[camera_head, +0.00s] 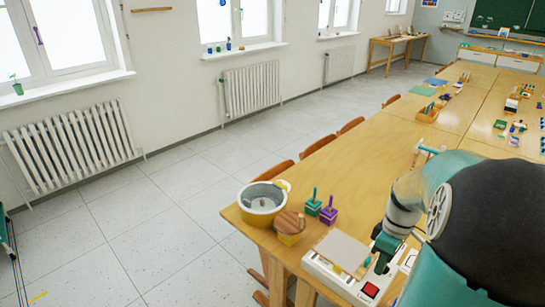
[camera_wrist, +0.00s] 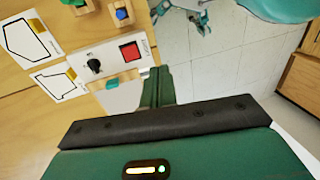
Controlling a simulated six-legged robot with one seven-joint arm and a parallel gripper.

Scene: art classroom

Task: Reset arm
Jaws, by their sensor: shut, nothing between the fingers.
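My arm reaches in from the right in the head view. My gripper (camera_head: 384,247) is green and sits over the near end of the long wooden table (camera_head: 350,180), above a white device (camera_head: 345,283) with a red switch. In the wrist view the green fingers of my gripper (camera_wrist: 158,76) are together with nothing held. The device's white panel (camera_wrist: 108,60), with a black knob and the red switch (camera_wrist: 130,51), lies just beyond and left of the fingertips. I cannot tell the exact gap between fingers and device.
Outline cards (camera_wrist: 30,42) lie left in the wrist view. Chairs (camera_head: 272,172) line the table's far side. Floor (camera_head: 150,220) beyond is open.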

